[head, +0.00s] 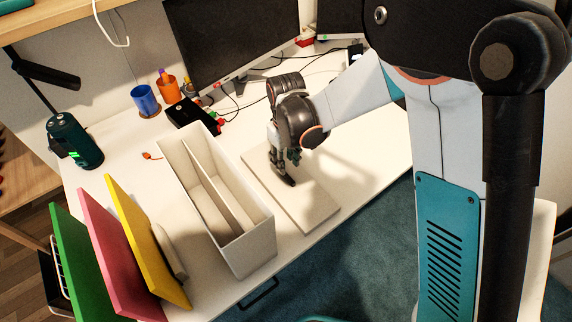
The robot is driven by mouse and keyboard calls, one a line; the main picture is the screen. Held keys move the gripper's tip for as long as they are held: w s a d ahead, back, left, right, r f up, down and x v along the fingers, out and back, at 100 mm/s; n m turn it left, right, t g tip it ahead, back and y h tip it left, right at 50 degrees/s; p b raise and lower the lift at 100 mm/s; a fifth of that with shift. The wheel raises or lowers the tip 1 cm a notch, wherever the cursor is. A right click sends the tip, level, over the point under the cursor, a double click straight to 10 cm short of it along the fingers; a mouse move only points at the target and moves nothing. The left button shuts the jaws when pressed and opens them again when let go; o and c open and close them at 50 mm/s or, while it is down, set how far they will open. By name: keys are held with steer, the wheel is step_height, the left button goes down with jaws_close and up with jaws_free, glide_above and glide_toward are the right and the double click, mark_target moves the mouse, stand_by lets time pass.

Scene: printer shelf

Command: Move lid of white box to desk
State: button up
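The white box (247,252) stands open on the white desk (120,180), its top uncovered and a divider running along its inside. The flat, pale lid (312,212) is to the right of the box, close beside it, and appears to lie flat on the desk. My gripper (285,172) points down at the lid's upper middle part, with its fingertips at or just above the lid's surface. I cannot tell whether the fingers touch the lid or how far apart they are. My gripper and wrist hide part of the lid's far end.
Green, pink and yellow panels (146,252) stand left of the box. A dark green cylinder (75,140), a blue cup (146,100), an orange cup (170,88) and a black device (192,115) are farther back. A monitor (230,40) and cables are behind. Desk right of the lid is clear.

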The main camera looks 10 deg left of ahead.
step_height(320, 180, up, 6)
steer(key=shift+p, duration=0.8)
